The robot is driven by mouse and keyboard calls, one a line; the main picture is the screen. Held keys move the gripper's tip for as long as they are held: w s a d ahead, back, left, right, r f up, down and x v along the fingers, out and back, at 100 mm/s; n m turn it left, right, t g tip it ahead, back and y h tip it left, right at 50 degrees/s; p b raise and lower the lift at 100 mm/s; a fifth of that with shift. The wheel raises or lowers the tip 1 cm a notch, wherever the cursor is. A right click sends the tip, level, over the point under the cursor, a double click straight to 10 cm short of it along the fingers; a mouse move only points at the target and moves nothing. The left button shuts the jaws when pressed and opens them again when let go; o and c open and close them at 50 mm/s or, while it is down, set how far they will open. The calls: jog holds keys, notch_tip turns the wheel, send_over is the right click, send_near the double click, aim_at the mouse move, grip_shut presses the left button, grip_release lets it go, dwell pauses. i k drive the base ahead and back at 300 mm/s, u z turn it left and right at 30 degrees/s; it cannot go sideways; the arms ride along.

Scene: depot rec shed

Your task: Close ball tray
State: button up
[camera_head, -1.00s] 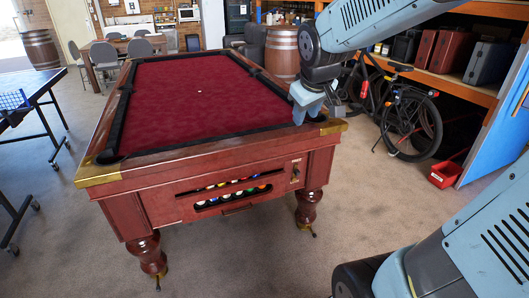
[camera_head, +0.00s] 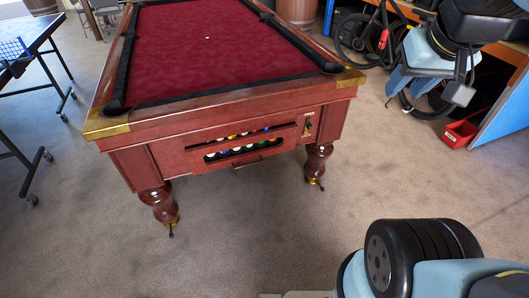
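The ball tray (camera_head: 225,164) is in the front end of the red-clothed pool table (camera_head: 118,147). Its wooden front looks slightly out from the table end. Several coloured balls (camera_head: 236,151) show through the slot in its front, and more show in the gap above its top edge. A small dark handle is at its lower edge. My gripper (camera_head: 428,90) is to the right of the table, clear of the tray and touching nothing that I can see. Its fingers are seen at an angle, and I cannot tell whether they are open or shut.
A metal lock fitting (camera_head: 307,126) sits right of the tray. A black bicycle (camera_head: 352,38), red bin (camera_head: 459,134) and blue panel (camera_head: 504,108) are at the right. A table-tennis table (camera_head: 35,50) is at the left. The carpet (camera_head: 260,220) before the pool table is clear.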

aim_at(287, 137)
jog(key=z, duration=0.05)
jog(key=k, duration=1.1)
jog(key=u, duration=0.25)
jog(key=i, duration=1.5)
jog(key=z, duration=0.05)
